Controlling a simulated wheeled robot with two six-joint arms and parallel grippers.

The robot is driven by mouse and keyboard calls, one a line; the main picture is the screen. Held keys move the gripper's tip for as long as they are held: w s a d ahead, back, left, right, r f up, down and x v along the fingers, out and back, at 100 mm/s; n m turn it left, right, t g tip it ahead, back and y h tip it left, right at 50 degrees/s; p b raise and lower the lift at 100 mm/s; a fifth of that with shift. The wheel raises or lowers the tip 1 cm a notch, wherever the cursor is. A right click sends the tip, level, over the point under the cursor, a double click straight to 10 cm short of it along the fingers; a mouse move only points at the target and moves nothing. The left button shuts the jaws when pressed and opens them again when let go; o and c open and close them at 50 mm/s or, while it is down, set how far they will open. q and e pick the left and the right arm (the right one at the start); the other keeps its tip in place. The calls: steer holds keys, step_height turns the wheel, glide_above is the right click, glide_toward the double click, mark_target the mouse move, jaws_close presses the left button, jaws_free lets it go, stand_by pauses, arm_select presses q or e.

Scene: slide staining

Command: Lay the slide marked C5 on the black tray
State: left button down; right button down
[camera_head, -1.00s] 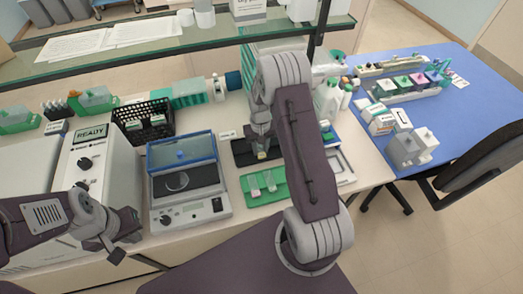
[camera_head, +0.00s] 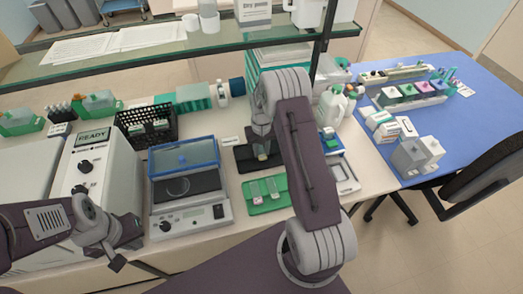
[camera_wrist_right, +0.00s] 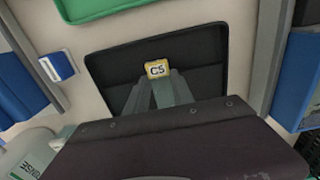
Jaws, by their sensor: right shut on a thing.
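The slide marked C5 (camera_wrist_right: 156,69), with a yellow label, is between the fingertips of my right gripper (camera_wrist_right: 156,82). The gripper is shut on it, and the fingers hide most of the slide. In the wrist view it appears over the black tray (camera_wrist_right: 208,50); whether it touches the tray I cannot tell. In the head view, my right gripper (camera_head: 262,150) is over the right part of the black tray (camera_head: 243,155). My left gripper (camera_head: 117,262) is at the lower left, away from the tray; its jaws are too small to read.
A green tray (camera_head: 283,205) with slides lies just in front of the black tray. A balance with a blue lid (camera_head: 190,215) stands to the left, a black basket (camera_head: 130,140) behind it. Bottles (camera_head: 330,105) stand at the right, and a glass shelf (camera_head: 230,42) crosses behind.

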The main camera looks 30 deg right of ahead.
steer(key=shift+f, duration=0.25)
steer(key=c, duration=1)
jaws_free()
steer(key=shift+r, duration=0.1)
step_height(320, 180, up, 9)
steer(key=shift+f+b, duration=0.1)
steer(key=shift+b, duration=0.7)
